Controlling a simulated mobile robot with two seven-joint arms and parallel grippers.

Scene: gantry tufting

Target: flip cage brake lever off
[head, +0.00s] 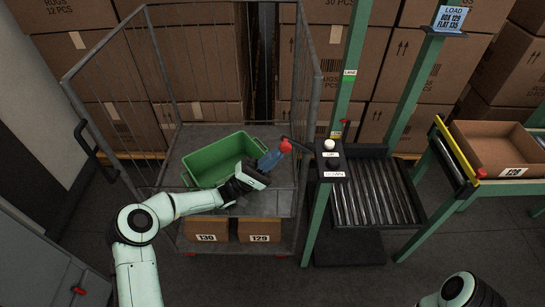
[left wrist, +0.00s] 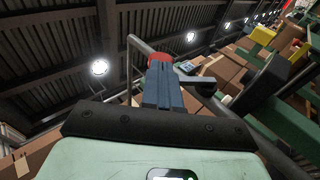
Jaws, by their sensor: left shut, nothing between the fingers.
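The wire cage (head: 315,82) stands at centre left. At its right side is a red knob (head: 286,146) on a dark lever, which I take to be the brake lever. My left gripper (head: 279,153) reaches across the cage front, its blue fingers shut and empty. Its fingertips are right at the knob; I cannot tell whether they touch. In the left wrist view the red knob (left wrist: 160,58) shows just beyond the tips of the left gripper (left wrist: 161,70), partly hidden by them. My right gripper is out of view; only part of that arm shows at bottom right.
A green bin (head: 208,155) stands on the cage shelf, with boxes 130 (head: 207,230) and 129 (head: 260,230) below. Right of the cage are a green post (head: 340,120), a button box (head: 331,165) and a roller conveyor (head: 375,192). Box 128 (head: 495,150) sits far right.

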